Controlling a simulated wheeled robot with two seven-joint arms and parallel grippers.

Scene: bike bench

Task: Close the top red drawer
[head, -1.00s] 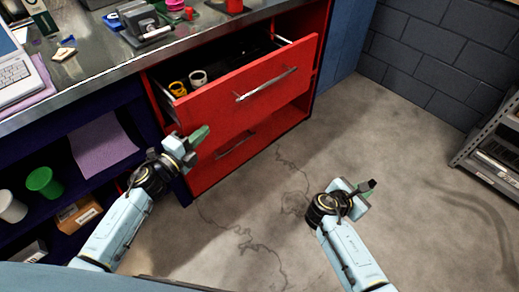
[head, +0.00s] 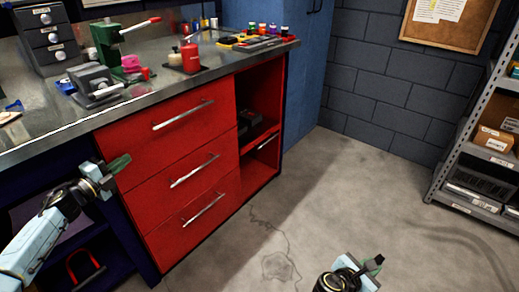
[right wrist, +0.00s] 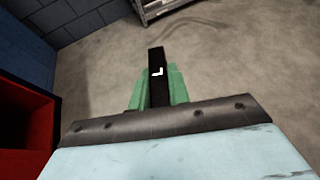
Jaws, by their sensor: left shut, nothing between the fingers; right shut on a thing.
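The top red drawer (head: 140,143) is in the red cabinet under the workbench. Its front looks flush with the two drawer fronts below, and its inside is hidden. Its silver bar handle (head: 183,115) runs across the front. My left gripper (head: 121,163) is shut and empty, by the left edge of the drawer fronts; whether it touches them I cannot tell. My right gripper (head: 376,262) is low at the bottom right, away from the drawers over the floor. In the right wrist view its green fingers are shut on a dark bar-shaped thing (right wrist: 157,75) with a white mark.
The middle drawer (head: 160,180) and bottom drawer (head: 170,235) also look shut. An open red shelf bay (head: 262,110) is to their right. The bench top (head: 150,92) holds tools. A metal shelf rack (head: 455,150) stands at right. The floor between is clear.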

